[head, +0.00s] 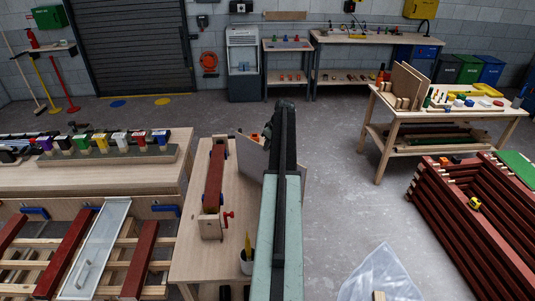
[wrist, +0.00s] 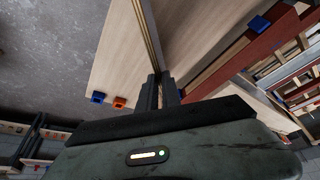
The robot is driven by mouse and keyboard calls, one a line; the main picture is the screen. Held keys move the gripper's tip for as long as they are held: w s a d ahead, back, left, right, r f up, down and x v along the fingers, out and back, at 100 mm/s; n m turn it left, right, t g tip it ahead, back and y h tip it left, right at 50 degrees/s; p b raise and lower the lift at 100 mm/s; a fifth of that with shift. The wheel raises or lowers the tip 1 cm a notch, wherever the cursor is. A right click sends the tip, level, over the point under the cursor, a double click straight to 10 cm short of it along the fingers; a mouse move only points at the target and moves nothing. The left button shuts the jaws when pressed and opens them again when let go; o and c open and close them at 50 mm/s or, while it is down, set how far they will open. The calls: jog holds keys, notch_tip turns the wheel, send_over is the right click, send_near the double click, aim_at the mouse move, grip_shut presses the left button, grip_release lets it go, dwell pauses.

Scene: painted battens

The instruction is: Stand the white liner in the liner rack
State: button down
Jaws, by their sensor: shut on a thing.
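My gripper (wrist: 158,92) is shut on a thin panel (wrist: 147,30), seen nearly edge-on in the wrist view and rising away from the fingers. In the head view a pale grey-white panel (head: 252,158), which I take to be the white liner, stands out to the left of my arm, tilted, over or beside the small wooden table. My arm hides its right part and the fingers there. A slotted wooden holder (head: 388,98) with upright brown boards (head: 407,82) stands on the right-hand workbench. It looks like the liner rack, but I cannot be sure.
The small table (head: 187,258) carries a red batten (head: 215,175) in a clamp and a cup (head: 246,262). A bench with a row of coloured items (head: 100,143) is at left. Stacked red battens (head: 455,220) stand at right. Grey floor (head: 335,190) is clear between.

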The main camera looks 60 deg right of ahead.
jog(key=shift+f, duration=0.45)
jog(key=c, duration=1.5)
grip_release()
jog(key=shift+c, duration=0.2)
jog(key=p+v, duration=1.1)
jog(key=v, duration=0.1)
jog(key=shift+a, duration=0.1)
